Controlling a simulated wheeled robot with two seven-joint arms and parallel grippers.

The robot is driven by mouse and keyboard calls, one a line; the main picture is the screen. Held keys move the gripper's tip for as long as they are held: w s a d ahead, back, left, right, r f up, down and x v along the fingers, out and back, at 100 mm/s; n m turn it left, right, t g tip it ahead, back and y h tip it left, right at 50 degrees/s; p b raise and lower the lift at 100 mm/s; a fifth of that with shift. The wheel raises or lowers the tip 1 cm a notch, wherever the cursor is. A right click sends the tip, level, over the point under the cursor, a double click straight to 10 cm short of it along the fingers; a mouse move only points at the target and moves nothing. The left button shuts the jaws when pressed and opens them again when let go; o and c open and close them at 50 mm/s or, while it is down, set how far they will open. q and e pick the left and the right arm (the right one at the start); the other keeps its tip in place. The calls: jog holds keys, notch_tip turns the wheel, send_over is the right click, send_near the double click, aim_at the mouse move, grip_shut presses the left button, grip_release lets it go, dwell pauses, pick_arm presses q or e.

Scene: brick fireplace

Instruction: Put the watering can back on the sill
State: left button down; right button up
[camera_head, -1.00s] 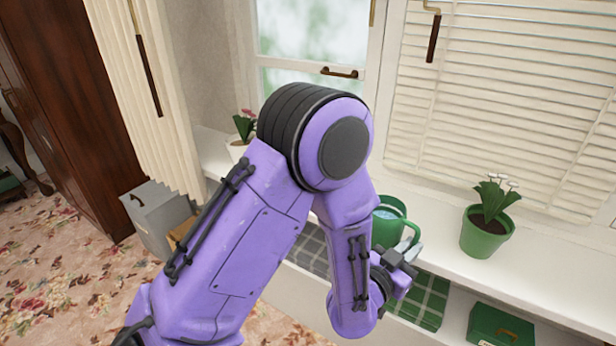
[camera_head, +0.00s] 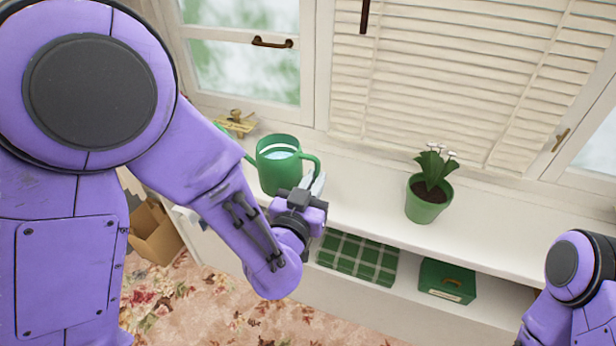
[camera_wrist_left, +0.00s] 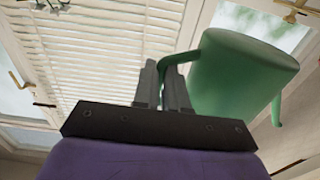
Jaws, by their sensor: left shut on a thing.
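The green watering can (camera_head: 276,172) is upright at the sill's left part in the head view. It also shows large in the left wrist view (camera_wrist_left: 235,85), with its handle at the fingers. My left gripper (camera_head: 316,184) is shut on the can's handle, to the right of the can's body. Its fingers also show in the left wrist view (camera_wrist_left: 164,88). The white sill (camera_head: 350,195) runs below the windows. I cannot tell whether the can's base touches it. My right arm shows at the lower right, but its gripper is out of view.
A green flowerpot (camera_head: 427,205) with white flowers stands on the sill to the right. A small brass-coloured object (camera_head: 237,125) lies behind the can. Below are a green plaid cloth (camera_head: 358,258), a green box (camera_head: 447,281) and an open cardboard box (camera_head: 157,232). The sill between can and pot is clear.

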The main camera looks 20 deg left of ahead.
pick_arm(q)
jog(key=w+f+b, duration=0.2)
jog(key=w+f, duration=0.1)
jog(key=w, duration=0.1)
jog(key=w+f+b, duration=0.3)
jog(key=w, duration=0.1)
jog(key=w+f+b, duration=0.3)
jog(key=w, duration=0.1)
jog(key=shift+w+a+f, duration=0.1)
jog(key=shift+w, duration=0.3)
jog(key=shift+w+f+b, duration=0.2)
jog(key=shift+w+b, duration=0.05)
jog(key=shift+b, duration=0.1)
jog(key=shift+w+f+b, duration=0.2)
jog(key=shift+f+b, duration=0.1)
jog(key=shift+b, duration=0.1)
notch_tip(320, 180, down, 3)
jog(key=b, duration=0.2)
jog(key=shift+b, duration=0.4)
jog(key=shift+w+f, duration=0.15)
jog(key=shift+r, duration=0.2)
jog(key=c, duration=1.6)
grip_release()
jog(key=shift+f, duration=0.2)
jog(key=o, duration=0.4)
jog(key=shift+r, duration=0.1)
